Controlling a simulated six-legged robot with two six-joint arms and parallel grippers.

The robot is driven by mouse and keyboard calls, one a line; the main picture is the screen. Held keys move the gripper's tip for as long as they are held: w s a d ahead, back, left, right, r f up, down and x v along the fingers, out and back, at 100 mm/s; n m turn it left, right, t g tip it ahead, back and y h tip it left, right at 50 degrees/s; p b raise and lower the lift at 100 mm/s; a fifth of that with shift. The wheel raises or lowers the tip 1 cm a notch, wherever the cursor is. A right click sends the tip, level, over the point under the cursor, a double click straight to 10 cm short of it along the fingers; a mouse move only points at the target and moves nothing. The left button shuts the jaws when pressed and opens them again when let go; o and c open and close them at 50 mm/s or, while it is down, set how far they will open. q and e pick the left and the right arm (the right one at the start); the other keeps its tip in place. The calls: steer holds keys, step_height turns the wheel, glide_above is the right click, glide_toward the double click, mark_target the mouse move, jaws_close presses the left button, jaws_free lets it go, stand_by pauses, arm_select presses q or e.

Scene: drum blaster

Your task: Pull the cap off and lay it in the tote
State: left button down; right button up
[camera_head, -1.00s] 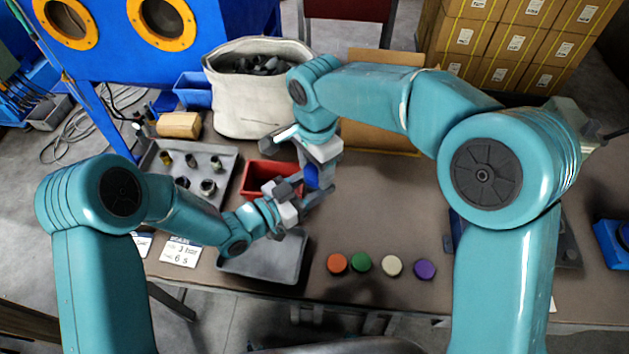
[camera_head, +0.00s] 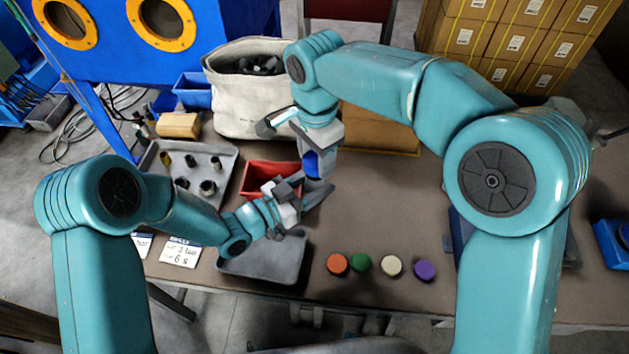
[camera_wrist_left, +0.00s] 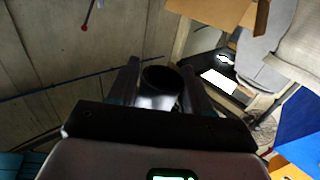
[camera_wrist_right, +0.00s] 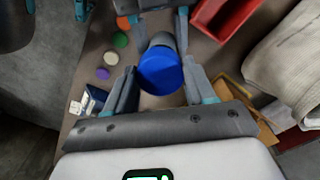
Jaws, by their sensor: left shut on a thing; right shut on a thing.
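The blue cap (camera_head: 312,164) is between the fingers of my right gripper (camera_head: 316,172), which is shut on it above the bench. Its round face shows in the right wrist view (camera_wrist_right: 161,72), with a grey cylinder (camera_wrist_right: 162,40) just beyond it. My left gripper (camera_head: 308,194) is shut on the cylinder, below the cap. In the left wrist view the cylinder (camera_wrist_left: 161,88) has a dark round end and a shiny side. I cannot tell how wide any gap between cap and cylinder is. A red open bin (camera_head: 283,166) and a pale fabric tote (camera_head: 228,103) stand behind the grippers.
A grey tray (camera_head: 262,268) lies under my left gripper. Orange, green, white and purple discs (camera_head: 424,270) line the front edge. A holder with several dark fittings (camera_head: 224,160) stands left. The bench's middle right is clear.

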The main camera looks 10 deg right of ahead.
mark_target(315, 159)
steer(key=shift+r, duration=2.3)
